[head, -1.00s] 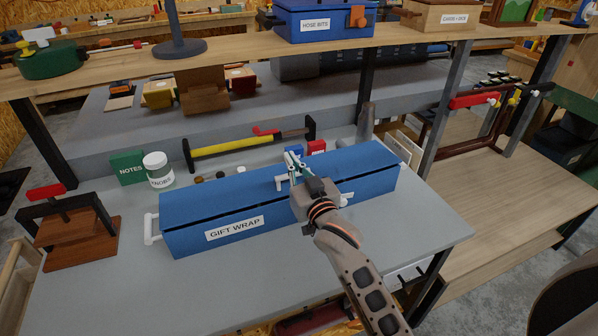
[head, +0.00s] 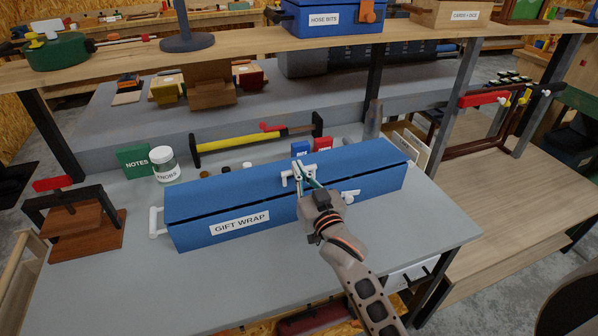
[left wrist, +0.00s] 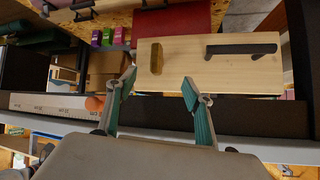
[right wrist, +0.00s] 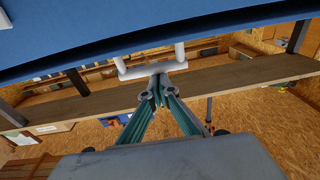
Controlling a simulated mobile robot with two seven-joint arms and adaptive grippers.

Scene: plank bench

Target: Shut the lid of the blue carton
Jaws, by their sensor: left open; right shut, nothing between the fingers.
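The blue carton (head: 282,233), a long box labelled GIFT WRAP, lies on the grey bench. Its blue lid (head: 225,188) is nearly down, with a thin dark gap along the front edge. A white handle sits on the lid, and it shows above the fingertips in the right wrist view (right wrist: 150,66). My right gripper (head: 303,172) is shut and empty, its tips at the handle; I cannot tell if they touch. The lid's underside or face fills the top of the right wrist view (right wrist: 120,30). My left gripper (left wrist: 160,85) is open and empty, away from the carton.
A jar labelled KNOBS (head: 164,165) and a green NOTES box (head: 133,161) stand behind the carton. A yellow-barred clamp (head: 240,141) lies further back. A wooden press (head: 80,225) stands at left. A shelf (head: 250,45) runs above. The bench front (head: 230,285) is clear.

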